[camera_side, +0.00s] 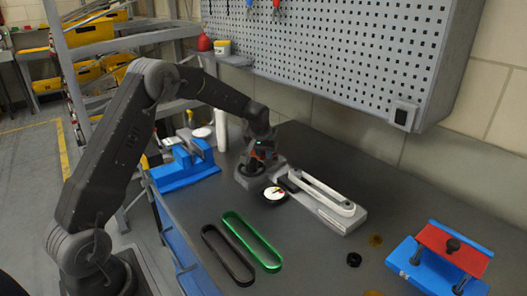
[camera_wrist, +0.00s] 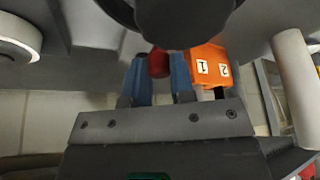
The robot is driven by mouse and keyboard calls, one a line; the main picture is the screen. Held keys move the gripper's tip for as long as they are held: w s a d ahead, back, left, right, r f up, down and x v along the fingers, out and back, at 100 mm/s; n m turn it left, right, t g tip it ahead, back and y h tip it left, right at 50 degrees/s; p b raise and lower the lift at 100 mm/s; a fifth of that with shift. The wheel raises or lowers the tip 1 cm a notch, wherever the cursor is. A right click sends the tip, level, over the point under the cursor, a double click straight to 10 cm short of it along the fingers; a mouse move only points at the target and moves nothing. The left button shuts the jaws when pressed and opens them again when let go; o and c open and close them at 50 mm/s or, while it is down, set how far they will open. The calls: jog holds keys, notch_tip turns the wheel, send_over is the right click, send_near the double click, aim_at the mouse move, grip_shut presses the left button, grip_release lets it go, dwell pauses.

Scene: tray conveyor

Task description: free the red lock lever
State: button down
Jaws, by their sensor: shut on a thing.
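The red lock lever shows in the wrist view as a round red knob (camera_wrist: 158,64). It sits between the two blue fingers of my gripper (camera_wrist: 161,72), which is shut on it. The rest of the lever is hidden behind a dark round part at the top of that view. In the side view my gripper (camera_side: 263,153) points down over the left end of the grey belt unit. The lever itself is too small there to make out. The unit's white belt (camera_side: 325,193) runs along its top.
An orange block (camera_wrist: 209,68) marked 1 and 2 is close to the right finger. A green belt (camera_side: 252,242) and a black belt (camera_side: 228,256) lie on the table. A blue vise (camera_side: 186,165) stands at left, a blue and red fixture (camera_side: 440,262) at right.

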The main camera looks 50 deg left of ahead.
jog(key=shift+r, duration=0.1)
dwell(0.3)
jog(key=c, duration=1.2)
grip_release()
jog(key=shift+c, duration=0.2)
jog(key=v, duration=1.3)
jog(key=shift+r, duration=0.35)
jog(key=shift+s+d, duration=0.1)
jog(key=s+d+r+m, duration=0.2)
jog(key=s+d+r, duration=0.3)
jog(key=s+d, duration=0.3)
jog(key=s+d+f+m+t+h, duration=0.1)
jog(key=s+d, duration=0.4)
jog(key=s, duration=0.6)
jog(key=s+d+m+h, duration=0.1)
jog(key=s+d+m, duration=0.2)
jog(key=s, duration=0.7)
jog(key=d, duration=0.2)
jog(key=shift+s+d+f+m+t+h, duration=0.3)
jog(key=shift+s+f+m+t, duration=0.1)
